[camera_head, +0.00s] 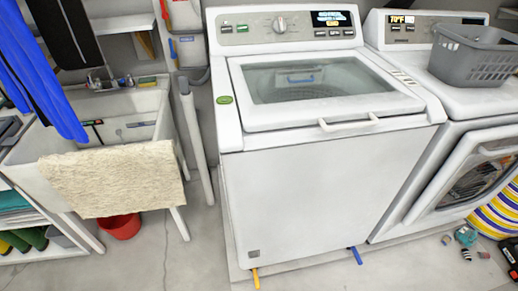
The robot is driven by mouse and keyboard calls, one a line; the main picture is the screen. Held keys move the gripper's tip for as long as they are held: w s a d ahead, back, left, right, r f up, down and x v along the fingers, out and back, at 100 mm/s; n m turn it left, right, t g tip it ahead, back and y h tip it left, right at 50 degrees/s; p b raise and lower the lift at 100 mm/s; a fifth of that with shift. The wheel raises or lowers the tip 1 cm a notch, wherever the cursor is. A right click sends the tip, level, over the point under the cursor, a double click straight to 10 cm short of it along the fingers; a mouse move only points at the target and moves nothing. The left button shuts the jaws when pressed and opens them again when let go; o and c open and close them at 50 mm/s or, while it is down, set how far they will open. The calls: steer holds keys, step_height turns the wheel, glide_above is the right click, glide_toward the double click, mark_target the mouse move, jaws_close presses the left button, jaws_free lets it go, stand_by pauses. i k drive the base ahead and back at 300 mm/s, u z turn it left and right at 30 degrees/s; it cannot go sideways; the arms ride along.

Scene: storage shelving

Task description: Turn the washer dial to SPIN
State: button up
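The white top-load washer (320,205) stands in the middle of the view, with its glass lid (308,84) down. The washer dial (279,25) is a round silver knob on the grey control panel at the back top. The dial's labels and its pointer are too small to read. My gripper is not in view.
A front-load dryer (440,150) stands to the right with a grey laundry basket (475,56) on top. A utility sink (133,110) with a draped beige towel (113,178) and a red bucket (119,226) are left. Small items lie on the floor at right.

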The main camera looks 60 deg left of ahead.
mark_target(280, 27)
steer(key=u, duration=0.8)
steer(key=k, duration=1.05)
steer(key=u, duration=1.5)
steer(key=i, duration=1.4)
steer(key=z, duration=0.75)
